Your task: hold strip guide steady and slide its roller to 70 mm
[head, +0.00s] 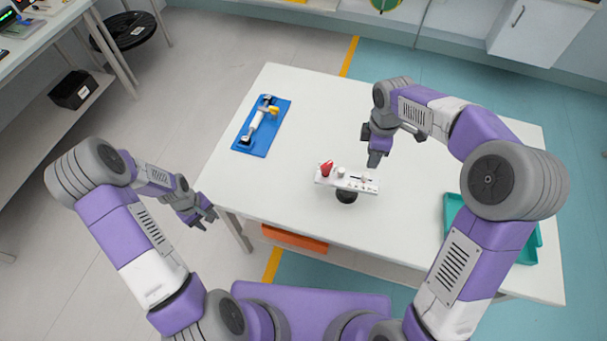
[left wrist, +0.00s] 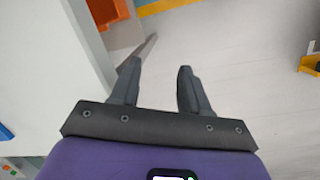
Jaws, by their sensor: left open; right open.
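The strip guide (head: 346,181) is a small white bar on a dark round foot near the middle of the table's front part. It carries a red piece at its left end, a pale round piece beside that, and small parts on the right; which one is the roller is too small to tell. My right gripper (head: 375,160) is open, pointing down just behind and above the guide's right half, apart from it as far as I can see. My left gripper (head: 203,219) is open and empty, off the table's left edge; its two fingers show in the left wrist view (left wrist: 158,88) over the floor.
The white table (head: 310,110) has a blue mat (head: 247,143) with a white and yellow tool at the back left. A teal tray (head: 533,250) lies at the right, partly behind my right arm. An orange bin (head: 294,239) sits below the front edge. The table's middle back is clear.

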